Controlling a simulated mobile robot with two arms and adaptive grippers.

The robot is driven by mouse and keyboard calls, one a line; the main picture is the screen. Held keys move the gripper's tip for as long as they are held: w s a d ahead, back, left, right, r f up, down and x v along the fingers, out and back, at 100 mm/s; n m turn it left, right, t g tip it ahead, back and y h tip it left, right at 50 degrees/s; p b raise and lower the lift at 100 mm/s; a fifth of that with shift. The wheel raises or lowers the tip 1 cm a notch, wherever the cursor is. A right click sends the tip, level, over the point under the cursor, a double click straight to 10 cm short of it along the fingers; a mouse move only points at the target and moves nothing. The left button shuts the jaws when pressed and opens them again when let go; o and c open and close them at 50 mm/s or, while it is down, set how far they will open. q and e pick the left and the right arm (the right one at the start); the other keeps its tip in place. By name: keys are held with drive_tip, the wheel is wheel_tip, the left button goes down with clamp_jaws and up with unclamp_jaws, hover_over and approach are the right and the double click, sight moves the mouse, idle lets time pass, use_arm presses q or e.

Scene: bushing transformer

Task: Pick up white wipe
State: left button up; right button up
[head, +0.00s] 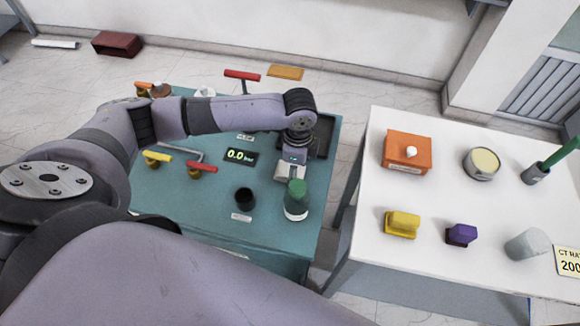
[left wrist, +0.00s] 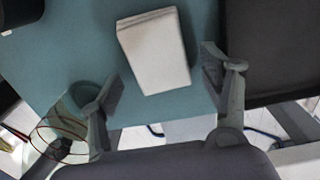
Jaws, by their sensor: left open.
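The white wipe (left wrist: 155,50) is a pale folded block lying on the teal tabletop in the left wrist view, slightly tilted. My left gripper (left wrist: 162,76) is open, with one finger on each side of the wipe's near end and visible gaps to both sides. In the head view my left gripper (head: 290,168) points down over the right part of the teal table, just behind a green-capped bottle. My right gripper is out of view.
The green-capped bottle (head: 296,205) and a black cup (head: 244,197) stand close by. A dark tray (head: 321,140) lies right of the gripper. Coloured valve handles crowd the teal table's left side. A white table (head: 445,195) with several items stands right.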

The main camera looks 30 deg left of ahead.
use_arm(q)
drive_tip(key=shift+c, duration=0.3)
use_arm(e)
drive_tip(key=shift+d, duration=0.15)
use_arm(q)
drive_tip(key=shift+c, duration=1.4)
drive_tip(key=c, duration=0.7)
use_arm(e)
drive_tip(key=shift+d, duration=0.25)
use_arm(q)
drive_tip(key=shift+r, duration=0.15)
wheel_tip(320, 180, up, 20)
drive_tip(key=shift+f+b, duration=0.1)
drive_tip(key=shift+b, duration=0.9)
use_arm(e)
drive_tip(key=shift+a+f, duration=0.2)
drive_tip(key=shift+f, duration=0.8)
